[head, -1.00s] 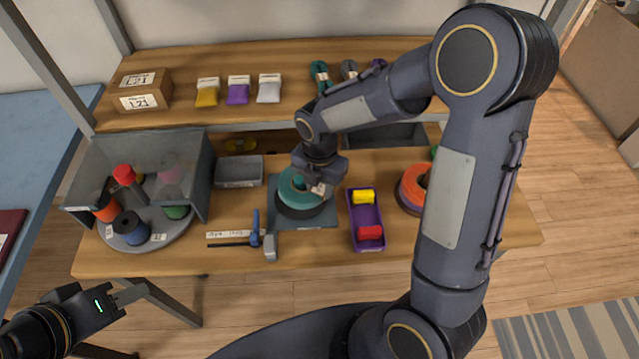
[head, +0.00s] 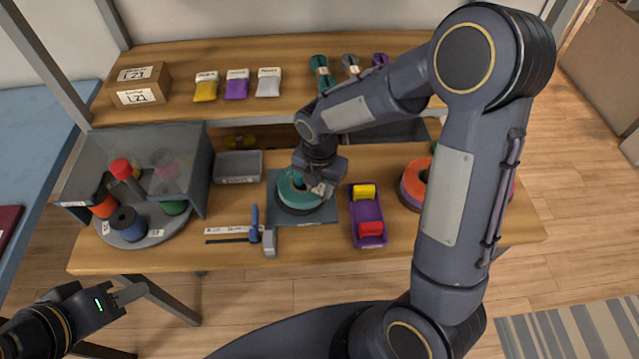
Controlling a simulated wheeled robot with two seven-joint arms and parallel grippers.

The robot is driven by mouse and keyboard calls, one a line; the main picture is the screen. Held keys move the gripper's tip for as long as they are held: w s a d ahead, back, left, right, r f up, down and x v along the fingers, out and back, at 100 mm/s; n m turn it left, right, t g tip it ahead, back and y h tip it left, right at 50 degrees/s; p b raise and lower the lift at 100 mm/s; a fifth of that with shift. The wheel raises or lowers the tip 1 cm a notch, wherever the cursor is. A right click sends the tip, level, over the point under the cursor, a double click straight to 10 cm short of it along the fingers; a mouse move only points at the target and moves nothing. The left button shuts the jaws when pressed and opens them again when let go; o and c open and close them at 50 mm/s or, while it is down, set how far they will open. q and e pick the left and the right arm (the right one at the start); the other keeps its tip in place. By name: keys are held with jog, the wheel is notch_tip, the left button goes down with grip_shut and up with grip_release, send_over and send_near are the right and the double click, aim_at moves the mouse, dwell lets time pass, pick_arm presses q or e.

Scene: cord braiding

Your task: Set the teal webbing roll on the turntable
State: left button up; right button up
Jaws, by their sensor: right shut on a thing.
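The teal webbing roll (head: 288,191) lies flat near the middle of the table, with a dark round layer under it on a blue-grey mat (head: 327,215). My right gripper (head: 318,187) reaches down onto the roll's right side and is shut on it; its fingertips are partly hidden. I see no clear gap under the roll. A grey turntable (head: 172,232) stands at the table's left, bearing several spools under a see-through hood. My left gripper (head: 130,292) is away from the table at lower left, empty; its jaw gap is unclear.
A purple tray (head: 369,242) with a yellow and a red piece stands right of the mat. Further right is an orange roll (head: 414,181), partly behind my arm. A grey bin (head: 238,168), a blue-handled tool (head: 254,224) and a grey block (head: 269,242) lie between turntable and mat.

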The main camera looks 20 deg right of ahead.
jog(key=shift+f+b, duration=0.3)
jog(key=shift+f, duration=0.15)
dwell(0.4)
jog(key=o, duration=1)
jog(key=shift+c, duration=0.2)
jog(key=shift+o, duration=0.6)
